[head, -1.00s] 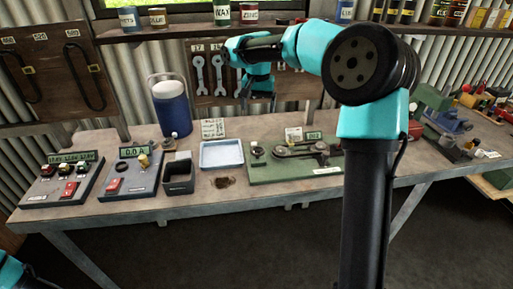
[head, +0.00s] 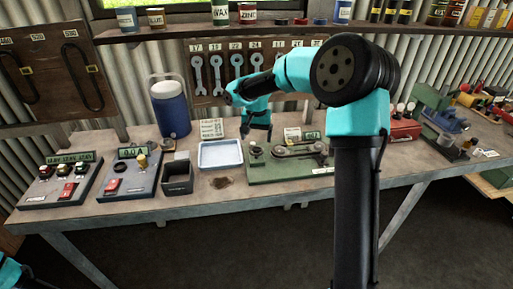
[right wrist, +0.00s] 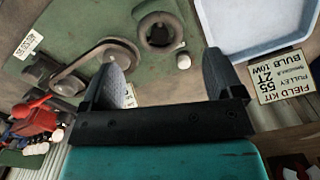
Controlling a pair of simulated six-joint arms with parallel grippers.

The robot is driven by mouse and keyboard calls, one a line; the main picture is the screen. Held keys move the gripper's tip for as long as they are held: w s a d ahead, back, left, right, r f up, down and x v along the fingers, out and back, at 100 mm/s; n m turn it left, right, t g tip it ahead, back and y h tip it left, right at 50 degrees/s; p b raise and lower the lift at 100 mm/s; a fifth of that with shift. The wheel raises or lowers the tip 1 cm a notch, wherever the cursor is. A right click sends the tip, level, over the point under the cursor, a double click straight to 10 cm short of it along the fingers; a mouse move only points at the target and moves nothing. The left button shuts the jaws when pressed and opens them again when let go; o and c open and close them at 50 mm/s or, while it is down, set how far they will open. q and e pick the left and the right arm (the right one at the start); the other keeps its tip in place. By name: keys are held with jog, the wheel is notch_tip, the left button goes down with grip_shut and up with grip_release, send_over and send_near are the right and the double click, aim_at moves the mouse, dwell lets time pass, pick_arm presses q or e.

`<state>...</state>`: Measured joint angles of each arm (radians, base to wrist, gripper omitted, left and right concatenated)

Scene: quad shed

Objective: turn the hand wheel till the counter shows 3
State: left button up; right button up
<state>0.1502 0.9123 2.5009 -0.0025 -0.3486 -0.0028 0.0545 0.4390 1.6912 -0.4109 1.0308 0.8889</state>
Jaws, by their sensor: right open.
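The hand wheel (head: 257,153) is a small dark ring at the left end of a green board (head: 290,174). In the right wrist view the hand wheel (right wrist: 160,32) lies flat beyond my fingertips, with a pale round knob (right wrist: 183,61) at its rim. My right gripper (head: 256,136) hangs open above and just behind the wheel. In the right wrist view its two fingers (right wrist: 165,65) are spread with nothing between them, apart from the wheel. The counter (head: 312,135) is a small display at the board's back right; its digits are too small to read. My left gripper is out of view.
A belt on two pulleys (head: 300,149) fills the board's right part. A pale blue tray (head: 220,166) and a dark bin (head: 178,188) stand to its left. A field kit card (right wrist: 285,75) lies near the tray. A blue jug (head: 170,110) stands behind.

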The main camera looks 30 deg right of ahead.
aim_at(256, 149)
jog(key=shift+f, duration=2.8)
jog(key=shift+c, duration=0.2)
jog(key=c, duration=0.9)
